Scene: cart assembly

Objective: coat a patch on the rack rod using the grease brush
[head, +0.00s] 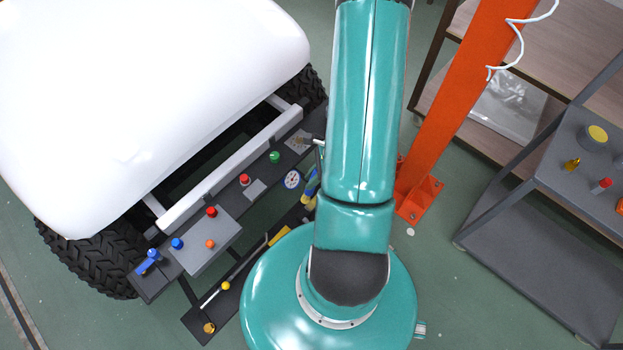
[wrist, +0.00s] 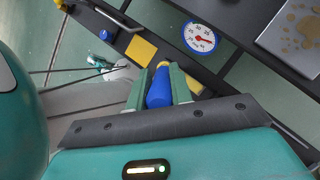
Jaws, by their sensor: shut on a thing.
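My gripper (wrist: 160,92) is shut on a blue handle with a yellow end, which I take for the grease brush (wrist: 159,90). In the wrist view the handle lies between the two green fingers, and its bristles cannot be made out. In the head view the gripper is hidden by my arm; a small blue and yellow piece (head: 310,187) shows at the arm's left edge. A thin rod (head: 238,273) lies along the lower dark shelf, and a slim grey rod also shows in the wrist view (wrist: 116,17). I cannot tell whether this is the rack rod, or see any grease patch.
A white-bodied cart (head: 140,90) with black tyres stands at the left. A dark rack before it holds a round gauge (head: 291,179), coloured knobs and a grey box (head: 205,240). An orange post (head: 455,100) and a grey shelf trolley (head: 540,240) stand at the right, with bare floor between.

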